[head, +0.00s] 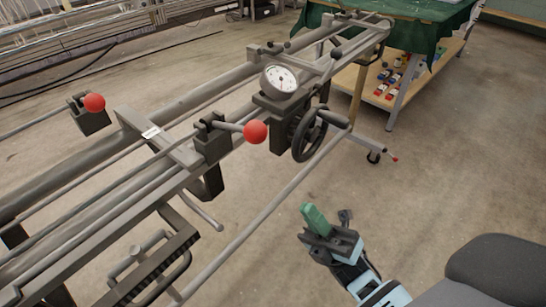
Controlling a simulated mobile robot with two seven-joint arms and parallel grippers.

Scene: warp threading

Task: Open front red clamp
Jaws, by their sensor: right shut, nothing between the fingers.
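Two red ball knobs show on the long grey metal frame (187,158). The nearer, right-hand clamp has a red ball (256,132) on a short lever that points right from a dark block (211,142). The other red ball (94,103) sits on a dark block on the far left side. My right gripper (313,214) has green fingertips, is shut and empty, and hangs in free space below and to the right of the nearer red ball, well apart from it. My left gripper is not in view.
A round dial gauge (280,80) and a dark handwheel (308,134) stand on the frame just right of the nearer clamp. A long thin rail (262,222) runs along the frame's near side. Concrete floor around my right gripper is clear. A green-covered table (425,12) stands behind.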

